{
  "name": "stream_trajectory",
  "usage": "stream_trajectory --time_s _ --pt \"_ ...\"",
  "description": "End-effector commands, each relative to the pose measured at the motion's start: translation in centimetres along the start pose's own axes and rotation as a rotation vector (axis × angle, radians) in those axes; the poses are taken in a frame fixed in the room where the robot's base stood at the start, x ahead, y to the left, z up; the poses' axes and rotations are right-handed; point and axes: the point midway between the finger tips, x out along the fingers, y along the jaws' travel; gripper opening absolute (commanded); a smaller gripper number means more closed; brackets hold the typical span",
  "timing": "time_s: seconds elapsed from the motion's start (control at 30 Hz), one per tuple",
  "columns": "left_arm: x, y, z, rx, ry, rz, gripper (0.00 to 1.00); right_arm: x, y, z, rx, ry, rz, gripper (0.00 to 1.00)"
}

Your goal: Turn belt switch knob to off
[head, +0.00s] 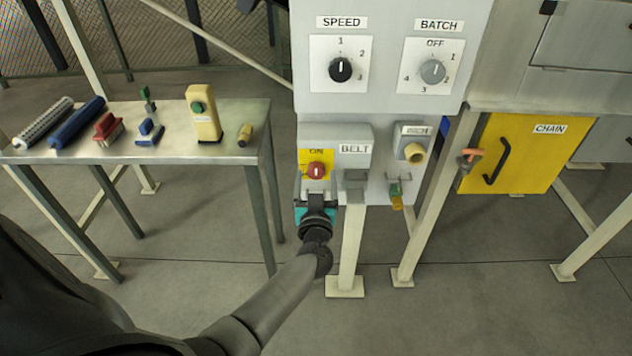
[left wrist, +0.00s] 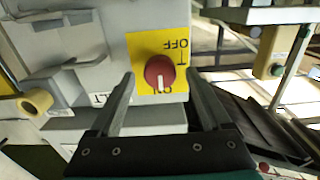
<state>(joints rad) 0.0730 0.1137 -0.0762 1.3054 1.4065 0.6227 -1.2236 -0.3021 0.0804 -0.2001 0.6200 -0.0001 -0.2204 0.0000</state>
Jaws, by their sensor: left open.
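The belt switch knob (head: 316,170) is red and sits on a yellow plate (head: 306,157) left of the BELT label (head: 354,149). In the left wrist view the knob (left wrist: 160,72) is seen upside down, its white mark pointing toward ON, with OFF (left wrist: 177,44) at the opposite end of the plate. My left gripper (head: 316,190) is open and empty, just below and in front of the knob in the head view. In the left wrist view its fingers stand on either side of the knob, with gaps showing. My right gripper is not in view.
SPEED (head: 340,69) and BATCH (head: 432,71) dials are above. A tan round knob (head: 414,152) and a hanging green-and-yellow item (head: 396,196) are to the right. A side table (head: 172,144) with several tools stands left. A yellow CHAIN door (head: 532,170) is at right.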

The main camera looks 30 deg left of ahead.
Motion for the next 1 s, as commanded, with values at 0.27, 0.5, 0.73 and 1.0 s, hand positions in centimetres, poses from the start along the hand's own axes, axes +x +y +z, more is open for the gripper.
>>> stream_trajectory --time_s 0.27,0.5,0.73,1.0 --pt "0.21 -0.03 -0.01 0.001 0.000 0.000 0.81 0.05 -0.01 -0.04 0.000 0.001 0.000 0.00" --pt "0.18 -0.03 -0.01 0.001 0.000 0.000 0.58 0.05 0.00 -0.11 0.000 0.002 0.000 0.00" --pt "0.17 -0.03 0.00 0.001 0.000 0.000 0.32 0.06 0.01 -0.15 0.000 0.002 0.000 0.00" --pt "0.16 -0.03 0.01 0.001 0.000 0.000 0.01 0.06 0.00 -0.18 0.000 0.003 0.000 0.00"
